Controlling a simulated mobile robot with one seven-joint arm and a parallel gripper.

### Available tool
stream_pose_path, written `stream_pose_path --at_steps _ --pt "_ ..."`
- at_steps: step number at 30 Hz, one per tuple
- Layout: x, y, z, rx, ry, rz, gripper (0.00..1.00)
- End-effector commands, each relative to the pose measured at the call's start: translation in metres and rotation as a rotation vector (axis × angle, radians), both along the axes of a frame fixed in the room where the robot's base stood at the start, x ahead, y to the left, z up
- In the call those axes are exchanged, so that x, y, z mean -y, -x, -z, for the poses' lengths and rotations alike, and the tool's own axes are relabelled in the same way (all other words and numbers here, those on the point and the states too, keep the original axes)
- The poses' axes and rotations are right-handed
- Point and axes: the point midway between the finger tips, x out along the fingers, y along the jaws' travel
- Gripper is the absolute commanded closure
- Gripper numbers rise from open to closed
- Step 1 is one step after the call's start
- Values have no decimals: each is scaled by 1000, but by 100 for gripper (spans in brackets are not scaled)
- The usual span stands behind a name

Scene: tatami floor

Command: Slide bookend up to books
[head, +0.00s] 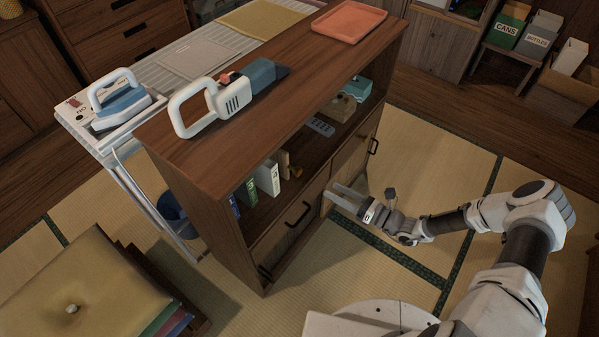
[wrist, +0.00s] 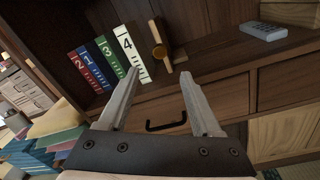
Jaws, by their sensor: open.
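The books are a row of several numbered volumes standing in the open shelf, with red, blue, green and white spines; the white one marked 4 (wrist: 131,52) is at the right end. In the head view the white book (head: 267,178) shows too. The wooden bookend (wrist: 165,62) with a round brass-coloured part stands to the right of the white book, apparently with a narrow gap; it also shows in the head view (head: 283,163). My gripper (wrist: 161,79) is open and empty, in front of the shelf; in the head view it is beside the cabinet front (head: 336,193).
A grey remote-like object (wrist: 263,31) lies farther right on the shelf. Below are drawers with a dark handle (wrist: 166,124). The cabinet top (head: 313,60) overhangs the shelf. The shelf between bookend and remote looks clear.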

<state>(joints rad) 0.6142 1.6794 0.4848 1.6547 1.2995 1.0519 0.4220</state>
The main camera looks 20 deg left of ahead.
Motion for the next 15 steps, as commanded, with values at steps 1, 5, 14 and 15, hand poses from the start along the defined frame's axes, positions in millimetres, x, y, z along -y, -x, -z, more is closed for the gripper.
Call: stream_pose_path --at_steps 1,5,14,15 --pt "-12 -3 1 1 -3 -3 34" --pt "-40 -13 1 2 -1 -4 34" --pt "-98 -33 1 1 -1 -2 34" --pt "-104 -35 1 1 -1 -2 34"
